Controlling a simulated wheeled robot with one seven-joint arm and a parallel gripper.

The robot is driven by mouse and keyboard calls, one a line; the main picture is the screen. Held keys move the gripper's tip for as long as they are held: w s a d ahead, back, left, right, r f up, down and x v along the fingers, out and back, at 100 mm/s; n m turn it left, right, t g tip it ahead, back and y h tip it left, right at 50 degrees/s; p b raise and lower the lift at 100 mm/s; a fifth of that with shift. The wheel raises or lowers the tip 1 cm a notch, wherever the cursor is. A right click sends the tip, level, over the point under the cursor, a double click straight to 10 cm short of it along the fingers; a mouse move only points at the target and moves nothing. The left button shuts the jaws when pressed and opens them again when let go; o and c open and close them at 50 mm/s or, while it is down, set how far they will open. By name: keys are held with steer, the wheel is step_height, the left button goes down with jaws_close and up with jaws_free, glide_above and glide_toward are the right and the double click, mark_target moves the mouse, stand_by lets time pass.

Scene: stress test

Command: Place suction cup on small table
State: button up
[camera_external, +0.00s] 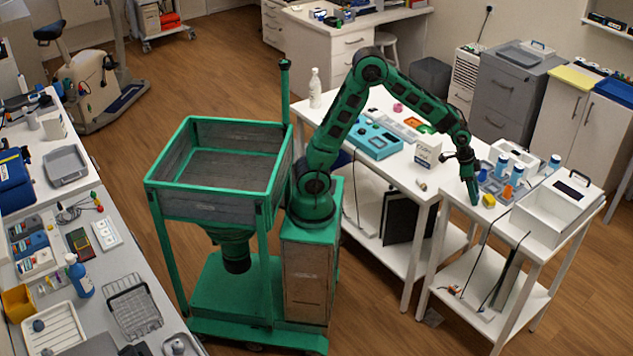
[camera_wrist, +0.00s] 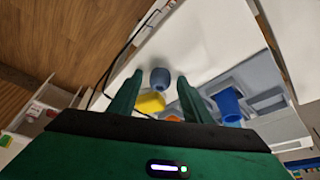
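My gripper (camera_external: 472,190) reaches down over the white small table (camera_external: 452,238) at the right. In the wrist view its two green fingers (camera_wrist: 160,80) are spread apart. A small rounded blue-grey piece (camera_wrist: 160,77), which looks like the suction cup, sits on the white top between the fingertips, with a gap on both sides. I cannot make it out in the external view, where the gripper seems to hide it.
A grey tray (camera_external: 497,186) with blue and orange cups stands beside the gripper. A white box (camera_external: 547,215) fills the table's right part. A larger white table (camera_external: 372,165) with a teal tray adjoins at left. Black cables hang over the front edge.

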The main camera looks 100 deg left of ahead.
steer(key=d+v, duration=0.1)
steer(key=v, duration=1.1)
steer(key=s+d+m+g, duration=0.2)
steer(key=s+d, duration=1.1)
steer(key=s, duration=0.5)
steer(key=s+d+f+m+g, duration=0.1)
steer(key=s+f, duration=0.1)
steer(key=s, duration=0.8)
steer(key=s+d+f+m+g+y, duration=0.1)
steer(key=s+f, duration=0.2)
steer(key=s, duration=0.8)
steer(key=shift+s+d, duration=0.2)
steer(key=shift+d, duration=0.2)
steer(key=shift+f, duration=0.15)
